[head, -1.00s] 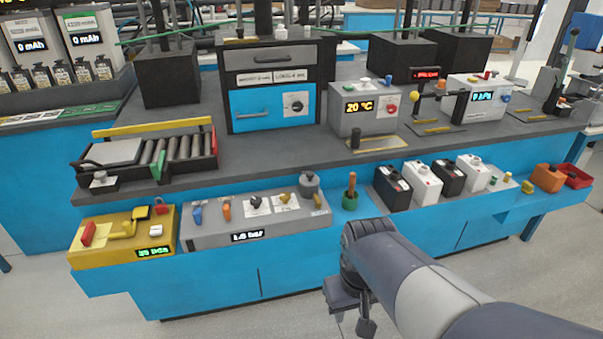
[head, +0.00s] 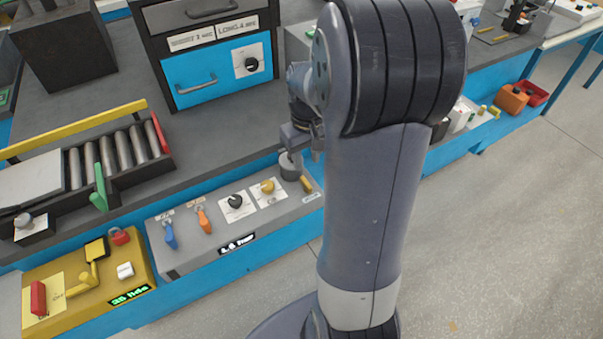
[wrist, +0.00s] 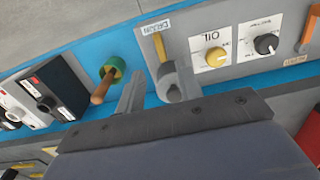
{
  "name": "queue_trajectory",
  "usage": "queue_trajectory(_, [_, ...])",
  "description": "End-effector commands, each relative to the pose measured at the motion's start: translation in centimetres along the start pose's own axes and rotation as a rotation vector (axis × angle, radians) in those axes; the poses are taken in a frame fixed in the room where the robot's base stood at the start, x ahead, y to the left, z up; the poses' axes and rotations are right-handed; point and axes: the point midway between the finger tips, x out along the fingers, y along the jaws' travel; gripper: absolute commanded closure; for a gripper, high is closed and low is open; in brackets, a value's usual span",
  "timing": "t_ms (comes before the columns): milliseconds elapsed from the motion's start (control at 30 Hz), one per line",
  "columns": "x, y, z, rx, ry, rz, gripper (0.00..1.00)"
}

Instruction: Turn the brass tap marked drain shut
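The brass tap is a short yellow-brown lever (head: 307,184) at the right end of the grey panel in the head view. In the wrist view the brass lever (wrist: 160,46) lies beside a small label reading DRAIN (wrist: 155,29). My gripper (wrist: 160,72) is open, its two fingers apart with nothing held. In the wrist view the lever shows just beyond the gap between the fingers, apart from them. A grey round knob-like piece (wrist: 170,85) shows between the fingers. In the head view my gripper (head: 301,155) is above the panel's right end, partly hidden by my arm.
The grey panel (head: 185,255) also carries blue and orange levers and two round knobs. Black and white boxes (wrist: 48,90) stand farther left. A blue-fronted cabinet (head: 215,75) stands behind.

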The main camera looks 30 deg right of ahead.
Motion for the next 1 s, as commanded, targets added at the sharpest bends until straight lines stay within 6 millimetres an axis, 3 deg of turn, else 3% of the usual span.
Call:
queue_trajectory(200, [4.5, -0.1, 0.1, 0.0, -0.005, -0.002, 0.65])
queue_trajectory(433, [7.7, -0.1, 0.1, 0.0, -0.003, -0.001, 0.65])
queue_trajectory(867, [8.7, -0.1, 0.0, 0.0, 0.0, 0.0, 0.65])
queue_trajectory(1000, [8.7, -0.1, 0.0, 0.0, 0.0, 0.0, 0.77])
